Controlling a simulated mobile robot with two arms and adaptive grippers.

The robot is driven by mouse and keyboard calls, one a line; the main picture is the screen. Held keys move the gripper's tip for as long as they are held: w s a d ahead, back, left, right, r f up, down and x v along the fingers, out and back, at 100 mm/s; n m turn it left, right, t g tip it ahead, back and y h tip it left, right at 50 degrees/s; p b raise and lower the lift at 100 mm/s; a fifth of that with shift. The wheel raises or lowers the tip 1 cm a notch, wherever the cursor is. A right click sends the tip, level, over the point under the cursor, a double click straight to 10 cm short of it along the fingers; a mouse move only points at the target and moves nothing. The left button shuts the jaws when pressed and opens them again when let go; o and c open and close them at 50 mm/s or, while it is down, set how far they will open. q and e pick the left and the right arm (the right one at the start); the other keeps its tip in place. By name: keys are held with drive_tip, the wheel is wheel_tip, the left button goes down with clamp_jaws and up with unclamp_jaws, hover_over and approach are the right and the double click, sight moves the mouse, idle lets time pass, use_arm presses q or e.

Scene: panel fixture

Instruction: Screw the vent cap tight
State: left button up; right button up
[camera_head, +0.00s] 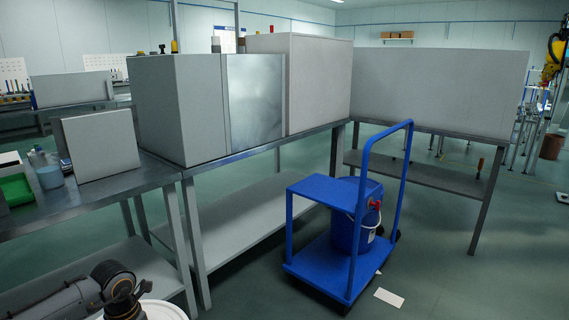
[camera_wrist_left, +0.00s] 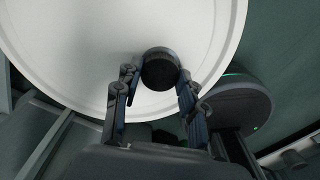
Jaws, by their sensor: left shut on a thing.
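The dark round vent cap (camera_wrist_left: 160,70) sits near the edge of a large white round lid (camera_wrist_left: 75,45) in the left wrist view. My left gripper (camera_wrist_left: 156,84) has a finger on each side of the cap and is shut on it. In the head view my left arm comes in at the bottom left, over part of the white lid (camera_head: 163,311). The cap and fingertips cannot be made out there. My right gripper is in neither view.
A metal bench (camera_head: 125,184) with a grey panel (camera_head: 100,144), a green tray (camera_head: 14,189) and a cup (camera_head: 50,177) stands at the left. A blue trolley (camera_head: 325,262) carrying a blue bucket (camera_head: 345,222) stands right of centre. The floor at the right is mostly free.

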use_arm(q)
drive_tip(key=m, duration=0.3)
idle(0.4)
drive_tip(key=m+b, duration=0.1)
drive_tip(key=m, duration=0.2)
drive_tip(key=shift+m, duration=0.4)
drive_tip(key=shift+m+b, duration=0.3)
drive_tip(key=shift+m, duration=1.4)
